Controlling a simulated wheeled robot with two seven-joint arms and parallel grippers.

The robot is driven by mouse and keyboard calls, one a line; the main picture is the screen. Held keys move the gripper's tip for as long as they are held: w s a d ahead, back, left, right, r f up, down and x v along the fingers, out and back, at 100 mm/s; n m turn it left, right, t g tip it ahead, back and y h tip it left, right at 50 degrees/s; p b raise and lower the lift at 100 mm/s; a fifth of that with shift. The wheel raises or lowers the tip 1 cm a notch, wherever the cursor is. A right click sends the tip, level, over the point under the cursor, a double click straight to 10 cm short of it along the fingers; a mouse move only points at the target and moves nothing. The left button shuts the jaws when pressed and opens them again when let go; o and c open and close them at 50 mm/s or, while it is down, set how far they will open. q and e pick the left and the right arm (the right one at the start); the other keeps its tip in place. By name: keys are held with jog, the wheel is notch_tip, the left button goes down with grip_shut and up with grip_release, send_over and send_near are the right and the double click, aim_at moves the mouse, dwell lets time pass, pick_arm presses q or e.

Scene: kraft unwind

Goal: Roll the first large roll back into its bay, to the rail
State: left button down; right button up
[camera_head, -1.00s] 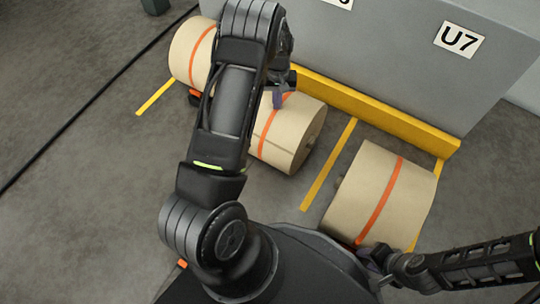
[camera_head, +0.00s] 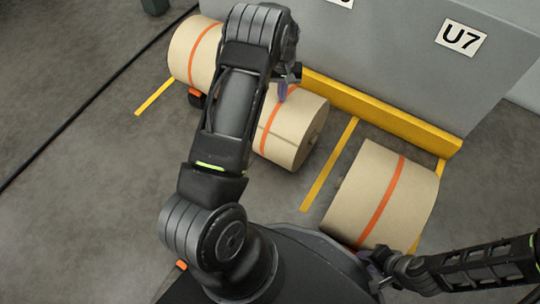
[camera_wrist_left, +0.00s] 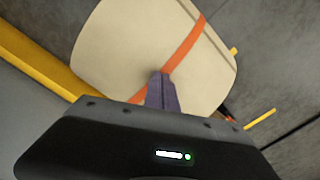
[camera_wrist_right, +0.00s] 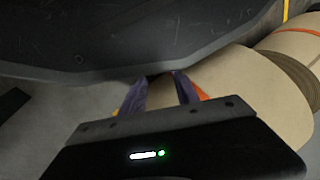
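Three large kraft rolls with orange bands lie on the floor: a left roll (camera_head: 190,48), a middle roll (camera_head: 297,127) and a right roll (camera_head: 380,193). The pictures do not label which is first. A yellow rail (camera_head: 385,118) runs along the wall base behind them. My left gripper (camera_head: 284,92) is at the top of the middle roll; its fingers (camera_wrist_left: 162,90) are together over the orange band, and contact is unclear. My right gripper (camera_head: 372,262) is low at the near side of the right roll, with its fingers (camera_wrist_right: 160,88) apart and nothing between them.
Yellow floor lines (camera_head: 330,163) separate the bays. A grey wall (camera_head: 400,55) with a U7 sign (camera_head: 460,38) stands behind the rail. A small black and orange object (camera_head: 195,97) sits by the left roll. A dark cable (camera_head: 95,90) crosses open floor at left.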

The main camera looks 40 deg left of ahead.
pick_arm(q)
jog(key=shift+f, duration=0.3)
jog(key=shift+w, duration=0.2)
jog(key=shift+w+a+b, duration=0.1)
jog(key=shift+w+b, duration=0.5)
jog(key=shift+w, duration=0.45)
jog(key=shift+w, duration=0.1)
